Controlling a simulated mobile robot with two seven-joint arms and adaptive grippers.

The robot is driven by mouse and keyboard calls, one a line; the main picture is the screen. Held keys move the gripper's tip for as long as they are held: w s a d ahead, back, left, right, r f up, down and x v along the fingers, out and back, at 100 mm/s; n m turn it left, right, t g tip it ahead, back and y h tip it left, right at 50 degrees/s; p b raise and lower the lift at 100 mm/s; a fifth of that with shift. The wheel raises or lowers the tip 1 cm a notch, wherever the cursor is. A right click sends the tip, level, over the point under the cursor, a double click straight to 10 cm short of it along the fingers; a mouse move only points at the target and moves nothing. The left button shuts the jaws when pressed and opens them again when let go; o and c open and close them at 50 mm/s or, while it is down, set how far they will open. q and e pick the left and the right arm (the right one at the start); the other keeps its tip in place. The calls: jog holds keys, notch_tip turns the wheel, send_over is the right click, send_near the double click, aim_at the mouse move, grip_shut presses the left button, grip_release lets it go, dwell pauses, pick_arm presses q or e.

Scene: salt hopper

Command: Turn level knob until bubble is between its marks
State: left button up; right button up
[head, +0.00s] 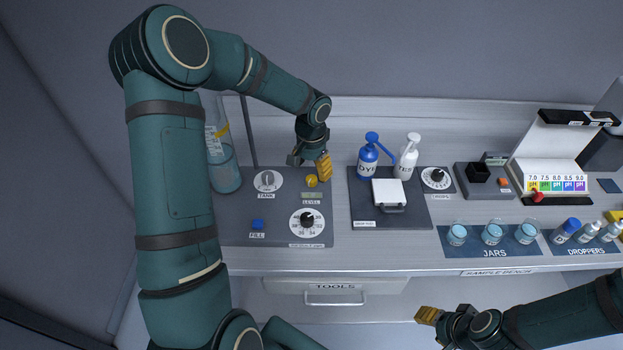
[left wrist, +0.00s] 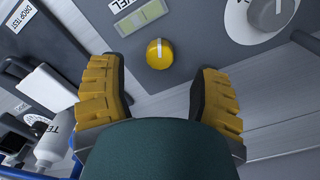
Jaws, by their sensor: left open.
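The yellow level knob (head: 311,181) is a small round cap with a pale stripe, on the grey panel just behind the level vial (head: 312,195). In the left wrist view the knob (left wrist: 160,53) lies ahead of my fingers, near the gap between them, and the greenish vial (left wrist: 141,17) is beside it. The bubble and its marks are too small to make out. My left gripper (head: 312,162) is open and empty, just behind and above the knob, apart from it. My right gripper (head: 436,317) hangs in front of the bench; its jaw opening is unclear.
The tank dial (head: 268,181), a blue fill button (head: 257,224) and a black module dial (head: 307,220) share the panel. A blue bottle (head: 367,160) and a white bottle (head: 407,158) stand to the right. Jars (head: 457,234) and droppers are farther right.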

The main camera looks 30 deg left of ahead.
aim_at(311, 178)
pick_arm(q)
jog(key=shift+f, duration=2.15)
grip_shut()
